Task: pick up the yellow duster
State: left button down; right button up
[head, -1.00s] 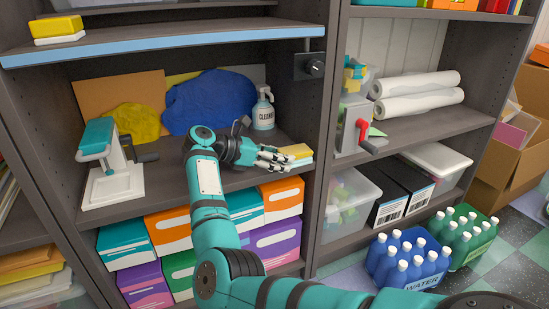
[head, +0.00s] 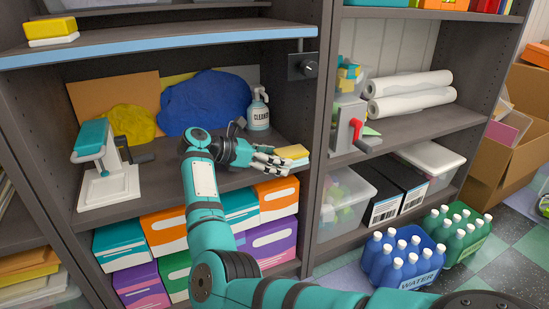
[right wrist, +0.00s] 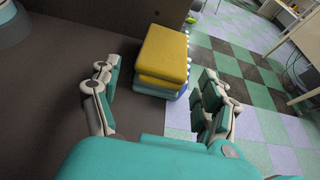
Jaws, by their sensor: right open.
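The yellow duster (head: 293,151) looks like a folded cloth on top of a small stack at the right end of the middle shelf. In the right wrist view the duster (right wrist: 164,48) lies on top, with more yellow and blue layers under it. My right gripper (head: 275,160) reaches in over the shelf beside the stack. In the right wrist view its open fingers (right wrist: 158,88) are spread left and right of the stack's near end, with nothing held. My left gripper is out of view.
A cleaner spray bottle (head: 259,112) stands behind the gripper. A crumpled blue cloth (head: 205,103) and a crumpled yellow cloth (head: 133,122) lie farther left. The upper shelf (head: 160,43) is overhead. A dark upright panel (head: 312,185) stands right of the stack.

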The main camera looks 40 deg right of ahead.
jog(key=v, duration=1.2)
jog(key=shift+o, duration=0.3)
